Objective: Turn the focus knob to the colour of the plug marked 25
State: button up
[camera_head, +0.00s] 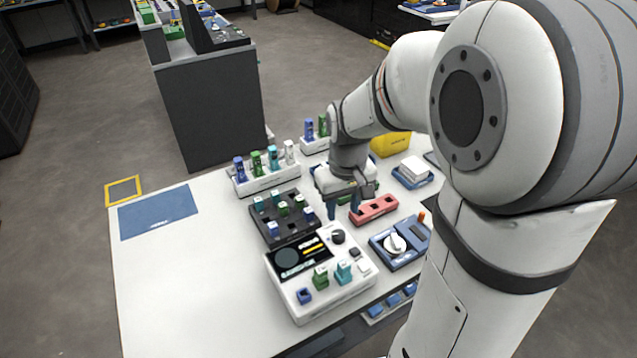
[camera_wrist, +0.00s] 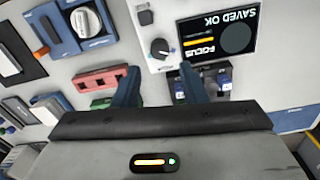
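The focus knob (camera_head: 338,237) is a dark round knob on the white splicer unit (camera_head: 308,310). In the wrist view the knob (camera_wrist: 160,48) has a white pointer line, with a small blue mark beside it; other colour marks are too small to tell. The unit's screen (camera_wrist: 216,38) reads "SAVED OK" and "FOCUS". Blue (camera_head: 304,296), green (camera_head: 320,279) and teal (camera_head: 343,272) plugs stand on the unit's front. No number 25 is legible on any plug. My gripper (camera_head: 345,207) is open and empty, above the table behind the knob; its fingers (camera_wrist: 158,88) stand apart.
A black tray (camera_head: 262,222) with several plugs lies left of my gripper. A white rack (camera_head: 250,186) of coloured plugs stands behind it. A red block (camera_head: 375,210) and a blue device with a white dial (camera_head: 395,243) lie right.

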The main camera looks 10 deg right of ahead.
aim_at(339, 234)
jog(key=shift+w+f, duration=0.35)
jog(key=shift+f, duration=0.25)
jog(key=shift+w+f, duration=0.3)
jog(key=shift+f, duration=0.3)
notch_tip(339, 234, down, 8)
jog(key=shift+r+b, duration=0.25)
jog(key=shift+b, duration=0.05)
jog(key=shift+c, duration=0.3)
